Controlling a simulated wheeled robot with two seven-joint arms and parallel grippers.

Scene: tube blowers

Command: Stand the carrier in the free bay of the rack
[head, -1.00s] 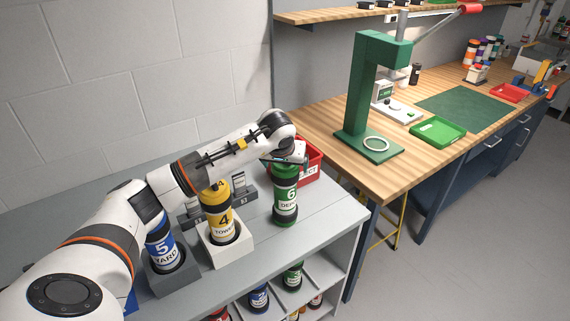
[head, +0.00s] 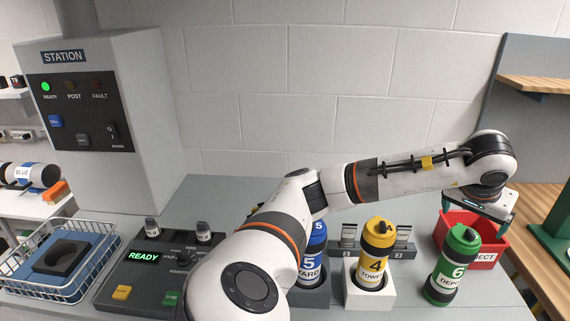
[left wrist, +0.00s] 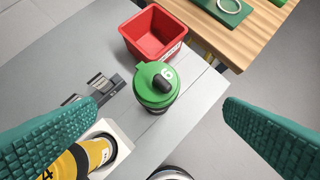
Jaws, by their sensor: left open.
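A green carrier (head: 455,265) marked 6 DEPOT stands upright on the grey bench, toward its right end. It also shows in the left wrist view (left wrist: 156,86), below and between my fingers. My left gripper (head: 480,203) is open and empty, above and apart from this carrier. A yellow carrier (head: 375,255) marked 4 TOWER stands in a white holder (head: 370,297). A blue carrier (head: 313,262) marked 5 YARD stands in a dark grey holder, partly hidden by my left arm. I cannot tell which structure is the rack; its free bay is not identifiable. My right gripper is not shown.
A red bin (head: 480,240) sits behind the green carrier. A control box (head: 150,268) reading READY and a wire basket (head: 60,265) lie left, below a station cabinet (head: 110,120). Small labelled upright plates (head: 403,236) stand behind the yellow carrier.

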